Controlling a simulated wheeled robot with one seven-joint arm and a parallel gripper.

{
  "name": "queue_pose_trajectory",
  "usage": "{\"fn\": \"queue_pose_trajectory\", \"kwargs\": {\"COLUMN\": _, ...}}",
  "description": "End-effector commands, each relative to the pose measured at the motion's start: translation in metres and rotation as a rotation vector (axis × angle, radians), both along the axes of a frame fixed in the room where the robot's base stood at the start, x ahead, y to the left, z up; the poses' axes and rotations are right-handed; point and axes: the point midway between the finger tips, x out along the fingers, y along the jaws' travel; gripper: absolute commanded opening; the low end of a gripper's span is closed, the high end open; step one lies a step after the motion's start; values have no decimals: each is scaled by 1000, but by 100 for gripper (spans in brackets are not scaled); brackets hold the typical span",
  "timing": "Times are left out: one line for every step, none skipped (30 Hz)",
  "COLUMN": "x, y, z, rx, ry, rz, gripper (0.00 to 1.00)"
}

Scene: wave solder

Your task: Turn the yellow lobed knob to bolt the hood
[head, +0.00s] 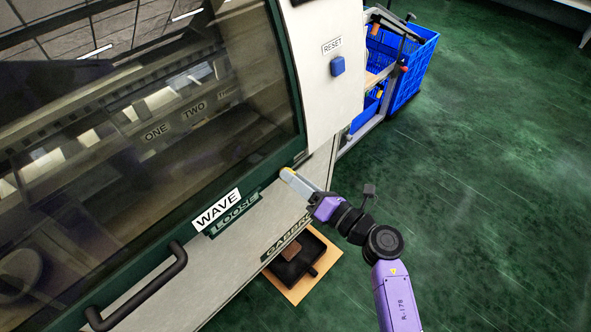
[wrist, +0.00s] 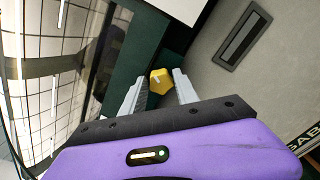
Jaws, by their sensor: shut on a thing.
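The yellow lobed knob (wrist: 162,82) sits on the green frame of the hood and shows between my two fingertips in the wrist view. A light line marks its face. In the head view the knob (head: 287,173) shows as a small yellow patch at my fingertips, mostly hidden by them. My gripper (wrist: 158,88) is shut on the knob, one finger on each side; in the head view my gripper (head: 296,181) reaches in from the lower right. The hood (head: 288,110) is a large glass panel in a dark green frame and looks closed. A plate reading LOOSE (head: 235,211) is left of the knob.
A black handle (head: 138,290) juts out at the hood's lower left. A blue RESET button (head: 337,66) is on the white panel above. Blue crates (head: 408,75) stand behind on the right. A black tray (head: 297,262) lies below the machine. The green floor at right is clear.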

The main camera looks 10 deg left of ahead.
Motion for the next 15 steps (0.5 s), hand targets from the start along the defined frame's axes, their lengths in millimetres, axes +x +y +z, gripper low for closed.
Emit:
{"fn": "queue_pose_trajectory", "kwargs": {"x": 1, "y": -1, "z": 6, "rx": 28, "ry": 36, "rz": -1, "gripper": 0}}
{"fn": "queue_pose_trajectory", "kwargs": {"x": 1, "y": -1, "z": 5, "rx": 44, "ry": 58, "rz": -2, "gripper": 0}}
{"fn": "queue_pose_trajectory", "kwargs": {"x": 1, "y": -1, "z": 5, "rx": 69, "ry": 90, "rz": -2, "gripper": 0}}
{"fn": "queue_pose_trajectory", "kwargs": {"x": 1, "y": -1, "z": 5, "rx": 86, "ry": 111, "rz": -2, "gripper": 0}}
{"fn": "queue_pose_trajectory", "kwargs": {"x": 1, "y": -1, "z": 5, "rx": 103, "ry": 134, "rz": -2, "gripper": 0}}
{"fn": "queue_pose_trajectory", "kwargs": {"x": 1, "y": -1, "z": 5, "rx": 127, "ry": 163, "rz": -2, "gripper": 0}}
{"fn": "queue_pose_trajectory", "kwargs": {"x": 1, "y": -1, "z": 4, "rx": 144, "ry": 187, "rz": -2, "gripper": 0}}
{"fn": "queue_pose_trajectory", "kwargs": {"x": 1, "y": -1, "z": 4, "rx": 162, "ry": 209, "rz": -2, "gripper": 0}}
{"fn": "queue_pose_trajectory", "kwargs": {"x": 1, "y": -1, "z": 4, "rx": 186, "ry": 238, "rz": -2, "gripper": 0}}
{"fn": "queue_pose_trajectory", "kwargs": {"x": 1, "y": -1, "z": 4, "rx": 203, "ry": 262, "rz": -2, "gripper": 0}}
{"fn": "queue_pose_trajectory", "kwargs": {"x": 1, "y": -1, "z": 3, "rx": 219, "ry": 283, "rz": -2, "gripper": 0}}
{"fn": "queue_pose_trajectory", "kwargs": {"x": 2, "y": -1, "z": 3, "rx": 244, "ry": 312, "rz": -2, "gripper": 0}}
{"fn": "queue_pose_trajectory", "kwargs": {"x": 2, "y": -1, "z": 3, "rx": 260, "ry": 334, "rz": -3, "gripper": 0}}
{"fn": "queue_pose_trajectory", "kwargs": {"x": 2, "y": -1, "z": 3, "rx": 277, "ry": 355, "rz": -2, "gripper": 0}}
{"fn": "queue_pose_trajectory", "kwargs": {"x": 2, "y": -2, "z": 3, "rx": 298, "ry": 382, "rz": -3, "gripper": 0}}
